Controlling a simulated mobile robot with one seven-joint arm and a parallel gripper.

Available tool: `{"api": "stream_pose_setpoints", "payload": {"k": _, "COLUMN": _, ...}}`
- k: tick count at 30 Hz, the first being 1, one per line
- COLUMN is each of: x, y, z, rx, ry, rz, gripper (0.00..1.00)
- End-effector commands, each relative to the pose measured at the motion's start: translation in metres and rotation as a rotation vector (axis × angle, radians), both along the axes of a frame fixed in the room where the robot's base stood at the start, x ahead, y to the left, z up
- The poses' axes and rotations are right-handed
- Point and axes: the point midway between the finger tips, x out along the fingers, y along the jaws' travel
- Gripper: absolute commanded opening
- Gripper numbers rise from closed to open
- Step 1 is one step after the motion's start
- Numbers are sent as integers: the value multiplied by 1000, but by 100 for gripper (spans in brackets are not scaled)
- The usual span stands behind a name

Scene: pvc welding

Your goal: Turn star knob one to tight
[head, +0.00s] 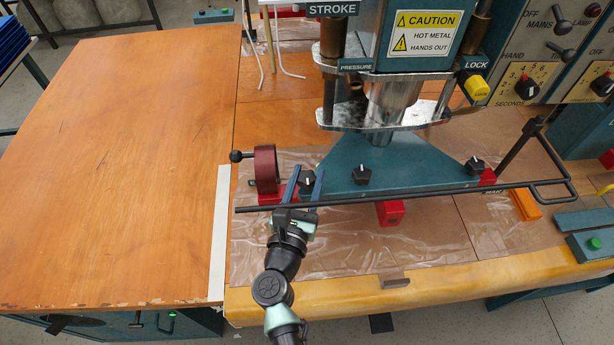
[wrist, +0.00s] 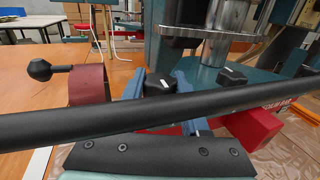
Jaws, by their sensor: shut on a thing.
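The leftmost black star knob (head: 307,183) sits at the left end of the teal plate (head: 400,165). My gripper (head: 306,173) reaches in from the front, with one blue finger on each side of this knob, shut on it. In the wrist view the knob (wrist: 159,84) stands upright between the fingers, with a white mark on its top. A second black knob (head: 361,176) is just right of it, also with a white mark in the wrist view (wrist: 232,75). A third knob (head: 475,165) is near the plate's right end. No number or tight label is readable.
A long black bar (head: 420,194) crosses in front of the plate, over my gripper, and hides part of the wrist view. A dark red wheel with a ball handle (head: 265,168) stands close left. Red blocks (head: 391,213) sit below. The wooden table (head: 120,170) at left is clear.

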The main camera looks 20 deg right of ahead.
Motion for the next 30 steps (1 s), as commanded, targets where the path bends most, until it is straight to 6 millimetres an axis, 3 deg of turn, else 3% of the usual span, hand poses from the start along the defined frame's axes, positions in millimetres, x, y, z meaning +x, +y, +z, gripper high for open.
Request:
{"api": "stream_pose_setpoints", "payload": {"k": 1, "x": 0, "y": 0, "z": 1, "rx": 0, "ry": -1, "rz": -1, "gripper": 0}}
{"api": "stream_pose_setpoints", "payload": {"k": 2, "x": 0, "y": 0, "z": 1, "rx": 0, "ry": -1, "rz": -1, "gripper": 50}}
{"api": "stream_pose_setpoints", "payload": {"k": 6, "x": 0, "y": 0, "z": 0, "rx": -1, "ry": -1, "rz": 0, "gripper": 75}}
{"api": "stream_pose_setpoints", "payload": {"k": 19, "x": -9, "y": 6, "z": -1, "rx": -1, "ry": 1, "rz": 3, "gripper": 75}}
{"api": "stream_pose_setpoints", "payload": {"k": 30, "x": -72, "y": 50, "z": -3, "rx": -1, "ry": 2, "rz": 3, "gripper": 75}}
